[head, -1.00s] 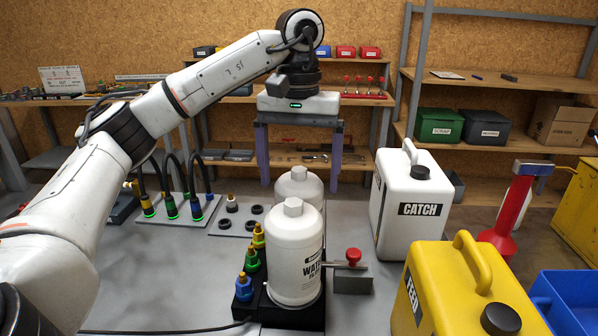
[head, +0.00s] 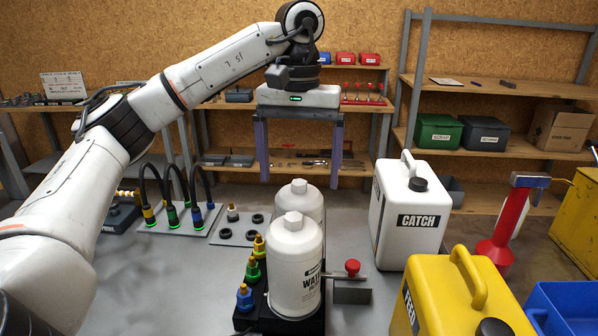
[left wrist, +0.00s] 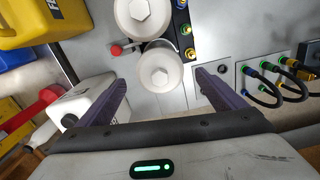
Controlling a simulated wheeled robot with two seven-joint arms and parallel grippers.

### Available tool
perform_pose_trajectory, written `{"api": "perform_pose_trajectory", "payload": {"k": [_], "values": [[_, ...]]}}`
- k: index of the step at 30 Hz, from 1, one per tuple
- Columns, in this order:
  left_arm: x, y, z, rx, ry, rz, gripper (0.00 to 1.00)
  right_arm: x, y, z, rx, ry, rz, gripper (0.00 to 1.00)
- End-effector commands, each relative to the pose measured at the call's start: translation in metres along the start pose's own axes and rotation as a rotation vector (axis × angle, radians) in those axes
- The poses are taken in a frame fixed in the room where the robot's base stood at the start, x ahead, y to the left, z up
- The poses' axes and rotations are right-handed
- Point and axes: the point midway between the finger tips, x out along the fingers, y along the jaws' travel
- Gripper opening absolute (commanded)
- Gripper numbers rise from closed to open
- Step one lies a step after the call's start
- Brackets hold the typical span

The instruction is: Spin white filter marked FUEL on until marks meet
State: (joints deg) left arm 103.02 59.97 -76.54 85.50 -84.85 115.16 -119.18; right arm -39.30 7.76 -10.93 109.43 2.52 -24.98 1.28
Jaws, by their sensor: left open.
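Two white filters with hex tops stand one behind the other. The front filter (head: 296,265) has a label that starts "WAT" and sits on a black block (head: 252,316). The rear filter (head: 298,191) is mostly hidden behind it, and I cannot read any FUEL mark or alignment marks. My left gripper (head: 300,182) is open and empty, its purple fingers pointing down above and beyond the rear filter. In the left wrist view, the rear filter (left wrist: 160,70) shows between the spread fingers, apart from them, with the front filter (left wrist: 143,14) farther up. My right gripper is not in view.
A white CATCH can (head: 408,225) stands right of the filters, with a yellow FEED can (head: 450,300) nearer. A red-knobbed valve (head: 352,270) juts from the block's right side. Green, yellow and blue fittings (head: 252,270) line its left. Hoses (head: 172,195) stand farther left.

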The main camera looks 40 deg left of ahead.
Motion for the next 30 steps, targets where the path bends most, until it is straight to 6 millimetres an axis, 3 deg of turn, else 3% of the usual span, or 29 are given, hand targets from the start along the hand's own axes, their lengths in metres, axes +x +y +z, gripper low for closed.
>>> {"api": "perform_pose_trajectory", "payload": {"k": [5,7,17,30], "values": [[0.000,0.000,0.000,0.000,-0.001,0.000,0.90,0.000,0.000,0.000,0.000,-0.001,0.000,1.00],[0.000,0.000,0.000,0.000,-0.001,0.000,1.00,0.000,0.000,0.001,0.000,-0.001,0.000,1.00],[-0.003,0.000,0.000,0.000,0.000,-0.001,1.00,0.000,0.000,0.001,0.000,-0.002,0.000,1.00],[-0.060,0.001,0.000,-0.001,0.005,0.001,1.00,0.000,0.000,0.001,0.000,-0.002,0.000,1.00]]}}
